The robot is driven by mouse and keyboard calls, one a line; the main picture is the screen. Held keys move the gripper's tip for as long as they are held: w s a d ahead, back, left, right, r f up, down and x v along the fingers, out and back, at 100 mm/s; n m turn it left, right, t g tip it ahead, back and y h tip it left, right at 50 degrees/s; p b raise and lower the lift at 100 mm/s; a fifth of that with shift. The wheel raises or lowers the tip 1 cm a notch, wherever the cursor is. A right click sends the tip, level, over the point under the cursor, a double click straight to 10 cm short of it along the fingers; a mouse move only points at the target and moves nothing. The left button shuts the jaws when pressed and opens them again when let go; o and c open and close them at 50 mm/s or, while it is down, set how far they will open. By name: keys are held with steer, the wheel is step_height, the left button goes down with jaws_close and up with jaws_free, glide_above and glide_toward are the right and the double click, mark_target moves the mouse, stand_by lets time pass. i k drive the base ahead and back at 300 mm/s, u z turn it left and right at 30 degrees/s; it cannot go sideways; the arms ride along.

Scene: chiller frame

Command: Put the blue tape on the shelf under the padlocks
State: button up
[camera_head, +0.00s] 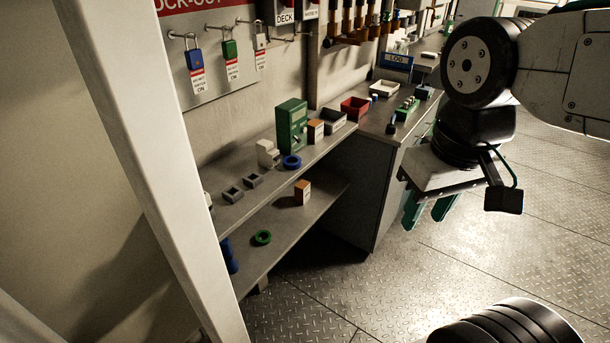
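A blue tape roll (291,161) lies flat on the upper shelf (226,212), close to its front edge. Padlocks hang from hooks on the wall board above this shelf: a blue one (194,60), a green one (229,49) and a pale one (260,42), each with a tag. More blue round items (229,258) stand at the left of the lower shelf, partly hidden by the white post. My gripper (428,213) hangs over the floor, right of the shelves and apart from the tape. Its teal fingers are spread, with nothing seen between them.
A green tape roll (262,238) and a small orange-white box (302,192) are on the lower shelf (282,219). A green meter (291,126), small boxes and grey holders crowd the upper shelf. A white post (150,160) stands at left. The floor (400,285) is partly clear.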

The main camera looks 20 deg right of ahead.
mark_target(252, 155)
steer(key=k, duration=0.15)
steer(key=z, duration=1.25)
steer(key=i, duration=1.15)
steer(key=u, duration=1.9)
